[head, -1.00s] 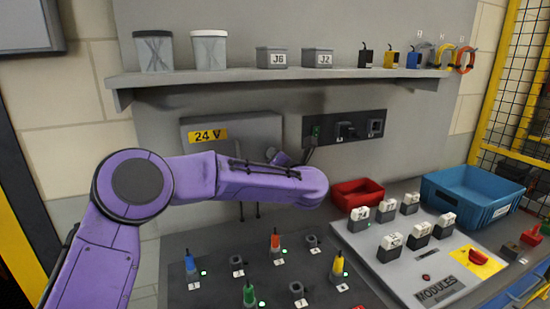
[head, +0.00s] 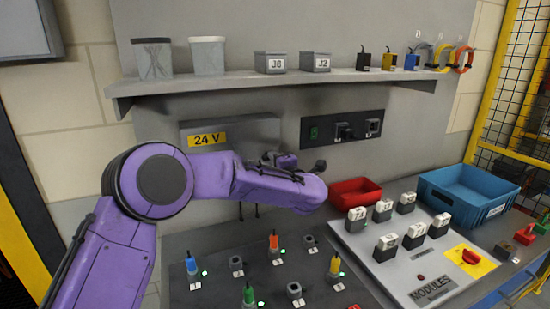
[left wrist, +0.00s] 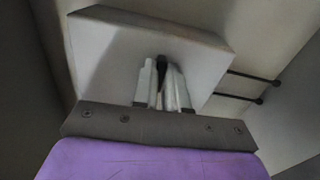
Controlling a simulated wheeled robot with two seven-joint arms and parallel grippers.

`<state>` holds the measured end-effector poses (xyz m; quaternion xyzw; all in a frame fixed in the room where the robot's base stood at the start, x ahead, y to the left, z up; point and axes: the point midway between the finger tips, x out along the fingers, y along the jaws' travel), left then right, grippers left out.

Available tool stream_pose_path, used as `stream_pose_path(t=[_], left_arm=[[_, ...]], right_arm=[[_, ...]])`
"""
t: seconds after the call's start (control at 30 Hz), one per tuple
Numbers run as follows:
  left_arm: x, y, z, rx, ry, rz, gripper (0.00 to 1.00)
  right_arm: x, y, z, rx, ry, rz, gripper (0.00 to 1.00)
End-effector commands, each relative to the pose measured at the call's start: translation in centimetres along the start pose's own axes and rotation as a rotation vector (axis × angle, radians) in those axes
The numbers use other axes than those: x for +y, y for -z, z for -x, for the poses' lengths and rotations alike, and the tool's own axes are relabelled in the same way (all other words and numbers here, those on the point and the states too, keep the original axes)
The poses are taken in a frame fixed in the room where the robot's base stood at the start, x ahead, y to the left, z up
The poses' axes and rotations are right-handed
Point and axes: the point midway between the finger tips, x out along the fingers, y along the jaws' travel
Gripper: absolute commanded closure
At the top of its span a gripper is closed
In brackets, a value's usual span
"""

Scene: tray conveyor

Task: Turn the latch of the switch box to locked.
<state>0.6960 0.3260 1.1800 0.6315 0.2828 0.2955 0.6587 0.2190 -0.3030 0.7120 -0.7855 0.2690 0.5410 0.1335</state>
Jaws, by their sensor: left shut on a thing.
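The switch box (head: 235,131), a grey box with a yellow 24 V label, is on the back wall in the head view. Its grey face (left wrist: 105,50) fills the upper middle of the left wrist view. My left gripper (left wrist: 162,72) is at that face, its pale fingers shut on a small dark latch (left wrist: 162,63). The fingers cover most of the latch, so its angle cannot be read. In the head view my left forearm hides the fingers and the latch; only part of the purple hand shows behind it. My right gripper is not in view.
A shelf (head: 230,82) with tubs and small boxes runs above the box. A black socket panel (head: 342,130) is to its right. Below are a bench panel with coloured plugs, a red bin (head: 355,192), a blue bin (head: 465,190) and a MODULES panel (head: 405,270).

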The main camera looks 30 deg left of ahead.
Motion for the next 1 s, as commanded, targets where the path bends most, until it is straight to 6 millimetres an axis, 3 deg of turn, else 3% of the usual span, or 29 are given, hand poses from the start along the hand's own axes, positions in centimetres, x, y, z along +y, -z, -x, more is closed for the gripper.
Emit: stream_pose_path(t=[0.67,0.7,0.77,1.0], left_arm=[[-0.19,0.2,-0.13,0.006,0.002,-0.062,1.0],[-0.18,0.2,-0.13,0.006,0.002,-0.062,0.81],[-0.16,0.17,-0.11,0.005,0.002,-0.062,0.62],[-0.06,-0.07,0.0,0.0,0.0,-0.06,0.62]], right_arm=[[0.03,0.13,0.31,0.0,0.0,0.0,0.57],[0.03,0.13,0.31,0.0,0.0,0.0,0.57],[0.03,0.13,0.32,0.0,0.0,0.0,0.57],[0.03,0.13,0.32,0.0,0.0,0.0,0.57]])
